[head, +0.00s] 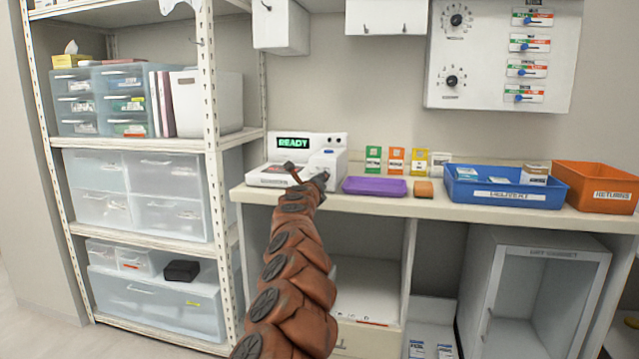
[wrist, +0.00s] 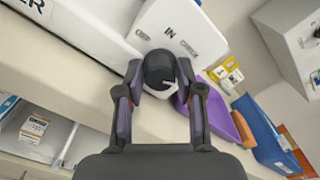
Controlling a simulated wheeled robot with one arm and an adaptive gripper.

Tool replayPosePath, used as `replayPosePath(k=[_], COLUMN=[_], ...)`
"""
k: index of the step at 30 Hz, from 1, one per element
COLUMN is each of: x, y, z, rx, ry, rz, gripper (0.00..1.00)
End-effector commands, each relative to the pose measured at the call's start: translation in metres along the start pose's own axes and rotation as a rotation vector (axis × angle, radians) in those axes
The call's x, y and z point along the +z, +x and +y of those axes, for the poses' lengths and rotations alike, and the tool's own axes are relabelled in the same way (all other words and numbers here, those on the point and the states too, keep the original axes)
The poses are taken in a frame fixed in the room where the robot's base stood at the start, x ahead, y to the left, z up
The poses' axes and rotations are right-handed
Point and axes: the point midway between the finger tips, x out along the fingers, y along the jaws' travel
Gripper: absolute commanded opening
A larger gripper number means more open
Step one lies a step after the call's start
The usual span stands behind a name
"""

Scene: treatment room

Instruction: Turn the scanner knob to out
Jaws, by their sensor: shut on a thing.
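The scanner (head: 310,150) is a white machine on the counter with a green READY display (head: 293,143). In the wrist view its front panel (wrist: 182,32) carries the label IN, with a second, smaller label close by that I cannot read surely. The scanner knob (wrist: 159,68) is dark and round with a pale mark on its lower right side. My gripper (wrist: 160,88) is shut on the knob, one finger on each side. In the head view my gripper (head: 322,178) is at the scanner's front right, and my arm hides part of the scanner.
A purple tray (head: 375,187) lies right of the scanner, with an orange-brown block (head: 424,189) beside it. Farther right are a blue delivery bin (head: 507,195) and an orange returns bin (head: 597,191). Small coloured boxes (head: 396,160) stand behind. A shelf rack (head: 213,130) stands left.

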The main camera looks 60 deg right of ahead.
Motion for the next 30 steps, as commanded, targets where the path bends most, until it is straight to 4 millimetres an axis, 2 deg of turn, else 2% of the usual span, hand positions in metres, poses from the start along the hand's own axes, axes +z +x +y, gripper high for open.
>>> replayPosePath(k=[6,7,14,30], x=[-0.0005,-0.0004,0.0,-0.0009], y=[0.0002,0.0002,0.0001,-0.004], z=[-0.0007,-0.0007,-0.0005,0.0], rx=[-0.001,-0.001,0.0,0.003], ry=[0.001,0.001,0.0,-0.001], rz=[0.001,0.001,0.0,0.003], gripper=[0.02,0.38,0.62,0.63])
